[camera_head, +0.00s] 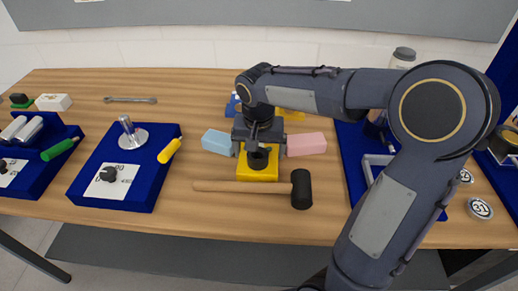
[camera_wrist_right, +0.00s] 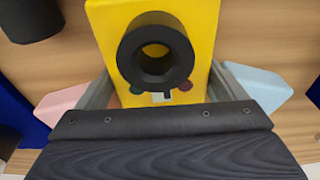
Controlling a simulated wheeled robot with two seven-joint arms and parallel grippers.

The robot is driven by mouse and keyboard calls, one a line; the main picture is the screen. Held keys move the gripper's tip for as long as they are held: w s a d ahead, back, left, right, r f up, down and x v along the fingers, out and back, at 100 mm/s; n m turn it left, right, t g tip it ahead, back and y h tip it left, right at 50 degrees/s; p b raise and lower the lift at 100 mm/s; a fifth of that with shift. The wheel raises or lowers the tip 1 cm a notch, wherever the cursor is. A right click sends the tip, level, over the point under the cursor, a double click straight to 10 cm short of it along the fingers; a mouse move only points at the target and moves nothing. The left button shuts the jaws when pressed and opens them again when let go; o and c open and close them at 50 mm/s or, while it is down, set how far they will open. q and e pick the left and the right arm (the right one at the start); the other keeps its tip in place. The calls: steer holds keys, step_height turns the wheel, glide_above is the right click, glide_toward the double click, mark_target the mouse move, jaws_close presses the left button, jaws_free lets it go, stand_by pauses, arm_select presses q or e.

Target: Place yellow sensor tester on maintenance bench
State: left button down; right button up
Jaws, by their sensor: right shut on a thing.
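The yellow sensor tester (camera_head: 258,172) is a yellow block with a black ring on it, near the middle of the wooden bench (camera_head: 330,225). My right gripper (camera_head: 259,146) reaches down over it from above and is shut on it. In the right wrist view the tester (camera_wrist_right: 205,25) fills the middle, with its black ring facing the camera and the gripper's grey fingers at its sides. Whether its underside touches the bench cannot be told. My left gripper is not in view.
A light blue block (camera_head: 217,141) and a pink block (camera_head: 306,144) flank the tester closely. A mallet (camera_head: 300,189) lies just in front. A blue board (camera_head: 125,165) with a yellow-handled tool lies left, a wrench (camera_head: 130,99) behind. Blue trays (camera_head: 356,160) stand right.

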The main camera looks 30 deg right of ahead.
steer(key=shift+f, duration=0.1)
steer(key=o, duration=1.1)
steer(key=shift+c, duration=0.2)
steer(key=shift+r, duration=0.2)
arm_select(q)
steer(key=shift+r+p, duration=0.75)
arm_select(e)
steer(key=r, duration=0.8)
steer(key=s+a+r, duration=0.1)
steer(key=r, duration=0.2)
steer(key=shift+s+r, duration=0.1)
steer(key=shift+r, duration=0.3)
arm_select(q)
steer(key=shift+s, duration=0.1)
arm_select(e)
steer(key=shift+s+f, duration=0.1)
